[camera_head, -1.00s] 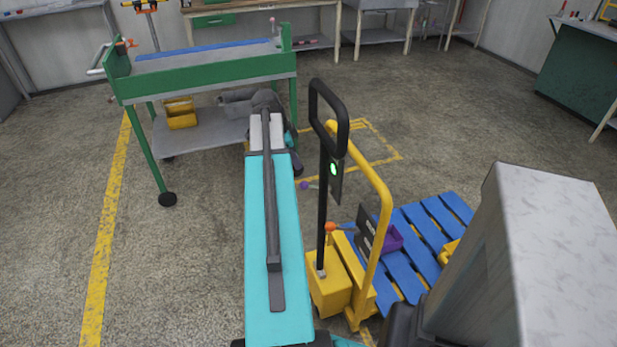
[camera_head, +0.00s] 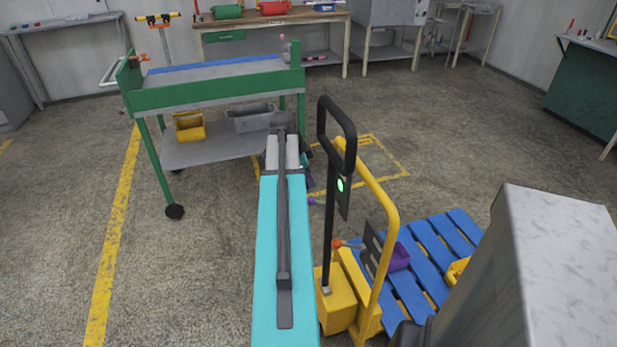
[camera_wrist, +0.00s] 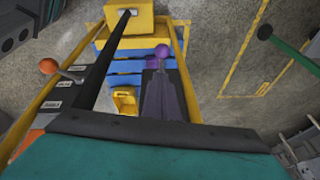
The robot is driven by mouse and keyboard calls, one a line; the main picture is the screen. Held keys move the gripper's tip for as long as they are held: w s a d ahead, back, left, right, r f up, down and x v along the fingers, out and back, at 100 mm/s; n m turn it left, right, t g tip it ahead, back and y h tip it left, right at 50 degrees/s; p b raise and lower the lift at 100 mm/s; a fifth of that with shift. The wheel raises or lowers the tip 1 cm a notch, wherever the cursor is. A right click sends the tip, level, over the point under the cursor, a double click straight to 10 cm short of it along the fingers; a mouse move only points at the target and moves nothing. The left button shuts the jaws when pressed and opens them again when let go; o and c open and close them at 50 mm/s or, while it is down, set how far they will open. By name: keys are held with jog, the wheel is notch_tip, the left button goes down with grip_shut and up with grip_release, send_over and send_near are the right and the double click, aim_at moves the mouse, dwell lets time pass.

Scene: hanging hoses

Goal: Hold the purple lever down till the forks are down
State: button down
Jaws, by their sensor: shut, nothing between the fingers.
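The purple lever (camera_wrist: 162,51) shows as a round knob in the wrist view. It also shows in the head view (camera_head: 312,201), beside the handle column and just right of my arm. My gripper (camera_wrist: 160,78) is shut and empty, with its dark fingers just short of the knob in the wrist picture; I cannot tell whether they touch. In the head view my arm hides most of the gripper. The yellow pallet truck (camera_head: 341,302) stands upright with a black loop handle (camera_head: 322,120) and a green light. Its forks are hidden under the blue pallet, so their height cannot be told.
An orange-knobbed lever (camera_wrist: 49,66) sits on the truck's left side in the wrist view. The blue pallet (camera_head: 462,232) carries a purple bin (camera_head: 399,257). A green cart (camera_head: 215,90) stands behind my arm. Floor left of my arm is clear.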

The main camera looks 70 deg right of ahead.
send_over(323, 203)
jog(key=w+a, duration=0.2)
jog(key=shift+f, duration=3.2)
jog(key=shift+a, duration=0.1)
jog(key=shift+f, duration=0.1)
